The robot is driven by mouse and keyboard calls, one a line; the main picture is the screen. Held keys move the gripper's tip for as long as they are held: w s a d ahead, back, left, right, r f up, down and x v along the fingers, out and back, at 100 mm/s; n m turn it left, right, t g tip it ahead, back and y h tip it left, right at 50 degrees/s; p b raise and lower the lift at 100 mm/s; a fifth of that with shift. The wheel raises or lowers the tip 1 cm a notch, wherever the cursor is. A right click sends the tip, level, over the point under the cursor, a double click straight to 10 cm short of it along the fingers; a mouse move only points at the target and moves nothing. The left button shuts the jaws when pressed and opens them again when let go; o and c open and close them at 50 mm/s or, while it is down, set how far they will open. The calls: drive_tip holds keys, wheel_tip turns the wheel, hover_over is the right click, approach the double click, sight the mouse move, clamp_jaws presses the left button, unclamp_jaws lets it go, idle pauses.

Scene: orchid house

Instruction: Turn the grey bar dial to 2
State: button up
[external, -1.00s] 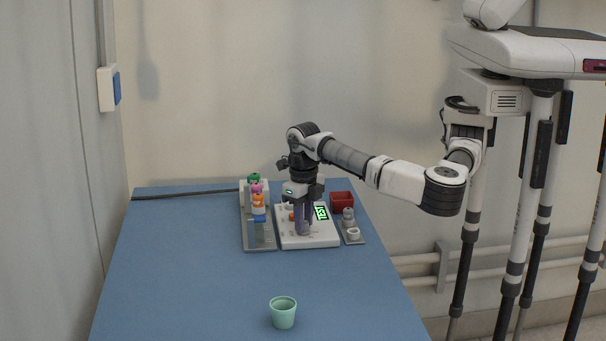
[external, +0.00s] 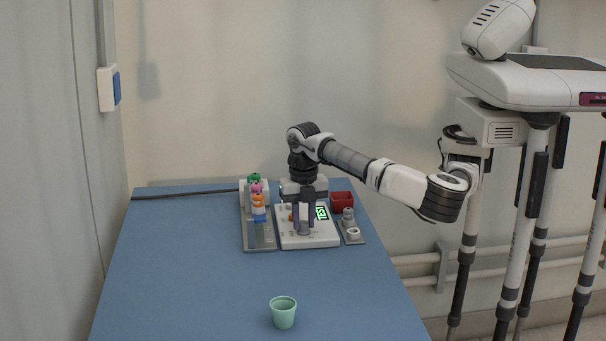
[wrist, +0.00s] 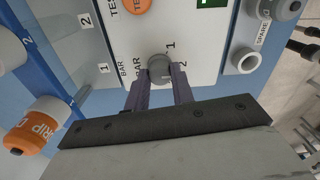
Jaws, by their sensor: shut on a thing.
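The grey bar dial (wrist: 159,68) sits on the white panel (wrist: 120,40), with the printed marks 1 and 2 at its right in the wrist view. My gripper (wrist: 160,82) is shut on the dial, with one finger on each side of it. In the external view my gripper (external: 303,230) points down at the front part of the white panel (external: 325,241), and its fingers mostly hide the dial there. Which mark the dial points at cannot be read clearly.
An orange knob (wrist: 137,5) and a lit green display (external: 322,213) are on the panel. Left is a grey tray (external: 259,243) with colored bottles. Right are a red bin (external: 342,200) and a tray of spare parts (external: 353,240). A green cup (external: 283,312) stands on the open front table.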

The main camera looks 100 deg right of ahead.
sight(304, 222)
idle(0.4)
drive_tip(key=o, duration=1)
wheel_tip(304, 222, up, 14)
drive_tip(key=shift+d, duration=0.1)
